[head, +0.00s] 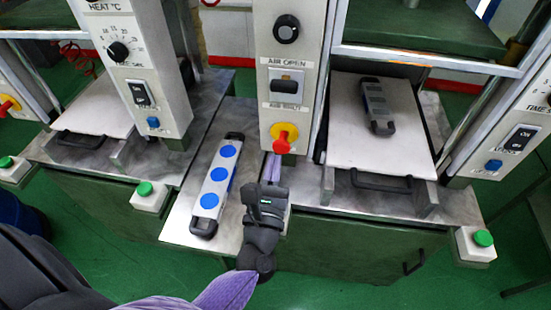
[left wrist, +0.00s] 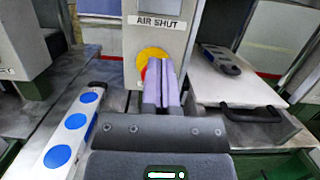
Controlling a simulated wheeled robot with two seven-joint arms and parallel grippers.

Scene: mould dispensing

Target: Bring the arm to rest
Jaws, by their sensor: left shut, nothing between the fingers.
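My left gripper (head: 273,166) has its two purple fingers pressed together with nothing between them. In the left wrist view the shut fingers (left wrist: 163,82) stand in front of the yellow disc (left wrist: 150,62) and partly hide the red knob. Whether the fingertips touch the knob or panel I cannot tell. My right gripper is not in view.
A long mould with blue discs (head: 214,186) lies on the metal bench left of my gripper. A grey mould (head: 378,105) lies on the pale tray (head: 350,145) at right. Green-button boxes (head: 150,196) and (head: 475,244) stand at the bench front. Green floor is open in front.

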